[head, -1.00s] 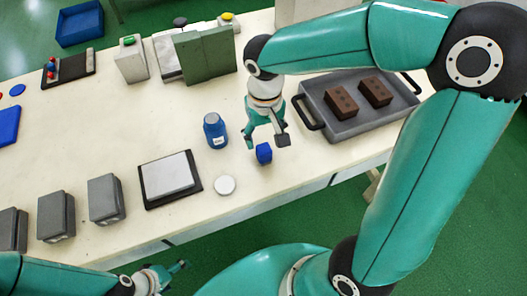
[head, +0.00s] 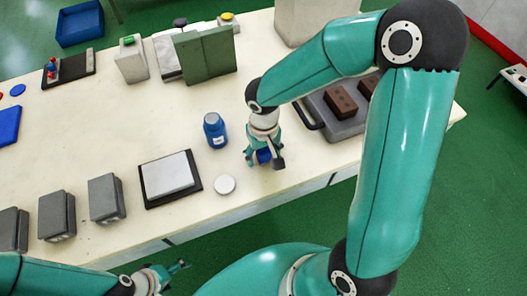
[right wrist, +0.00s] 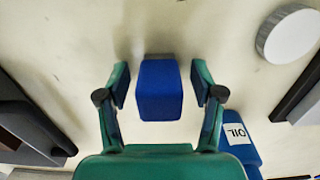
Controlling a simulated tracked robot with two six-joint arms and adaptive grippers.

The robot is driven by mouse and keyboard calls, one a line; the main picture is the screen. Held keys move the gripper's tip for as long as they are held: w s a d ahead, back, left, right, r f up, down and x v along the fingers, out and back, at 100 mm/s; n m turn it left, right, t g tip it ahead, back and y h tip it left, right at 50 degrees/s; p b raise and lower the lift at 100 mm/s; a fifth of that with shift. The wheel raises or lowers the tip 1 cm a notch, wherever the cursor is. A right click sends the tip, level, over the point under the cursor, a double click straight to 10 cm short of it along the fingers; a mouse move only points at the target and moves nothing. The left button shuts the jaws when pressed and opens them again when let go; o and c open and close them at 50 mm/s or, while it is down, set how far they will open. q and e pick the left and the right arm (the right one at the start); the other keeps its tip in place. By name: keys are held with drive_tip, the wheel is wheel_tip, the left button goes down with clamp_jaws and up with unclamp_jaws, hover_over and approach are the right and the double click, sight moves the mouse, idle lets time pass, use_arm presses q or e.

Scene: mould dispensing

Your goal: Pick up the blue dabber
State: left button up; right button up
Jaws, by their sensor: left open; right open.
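The blue dabber (head: 264,156) is a small blue block on the pale table, partly hidden by my right gripper in the head view. In the right wrist view the dabber (right wrist: 160,90) sits between the two fingers, with a gap on each side. My right gripper (right wrist: 160,88) is open around it; it also shows in the head view (head: 264,160). My left gripper (head: 182,266) is open and empty at the lower left, off the table's front edge.
A blue oil bottle (head: 215,130) and a white round lid (head: 225,184) stand close by on the left. A grey tray (head: 345,127) with brown blocks (head: 341,101) lies to the right. A black-edged white pad (head: 170,173) and grey blocks (head: 106,198) are further left.

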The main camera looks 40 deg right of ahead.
drive_tip(key=c, duration=1.2)
drive_tip(key=shift+c, duration=0.3)
drive_tip(key=shift+r, duration=0.15)
